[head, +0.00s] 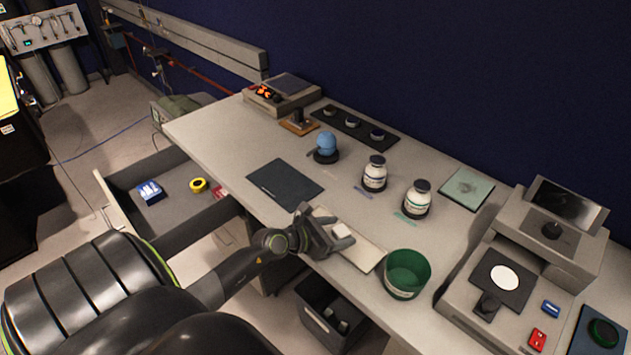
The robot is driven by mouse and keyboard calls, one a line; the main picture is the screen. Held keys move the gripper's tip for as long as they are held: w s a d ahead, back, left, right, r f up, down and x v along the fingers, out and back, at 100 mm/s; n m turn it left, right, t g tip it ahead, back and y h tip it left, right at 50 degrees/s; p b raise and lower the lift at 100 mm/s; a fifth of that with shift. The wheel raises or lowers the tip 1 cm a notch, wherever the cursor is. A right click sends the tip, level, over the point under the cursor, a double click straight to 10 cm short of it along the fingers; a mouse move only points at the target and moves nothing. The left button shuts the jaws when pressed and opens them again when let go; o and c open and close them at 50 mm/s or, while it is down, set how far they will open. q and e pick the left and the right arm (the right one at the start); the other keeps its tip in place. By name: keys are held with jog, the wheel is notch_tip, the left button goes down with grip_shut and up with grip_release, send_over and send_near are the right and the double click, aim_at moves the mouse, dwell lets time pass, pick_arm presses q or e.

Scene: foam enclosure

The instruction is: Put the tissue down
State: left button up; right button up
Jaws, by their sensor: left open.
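My left gripper (334,234) reaches over the front edge of the bench, open, above a pale flat board or mat (364,253). A small whitish piece (342,230) shows at its fingertips. I cannot tell whether this is the tissue or part of the fingers. The gripper hides part of the pale board. A crumpled pale patch lies on the light green square mat (466,188) at the back right; it is too small to identify. My right gripper is not in view.
A green bin (406,273) stands just right of the gripper. Behind are two white jars (375,173) (417,198), a blue ball on a stand (326,143) and a dark mat (285,182). An open drawer (174,190) is at left, a grey machine (524,248) at right.

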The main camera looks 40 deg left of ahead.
pick_arm(q)
jog(key=v, duration=1)
jog(key=shift+s+b, duration=0.2)
jog(key=shift+b, duration=0.15)
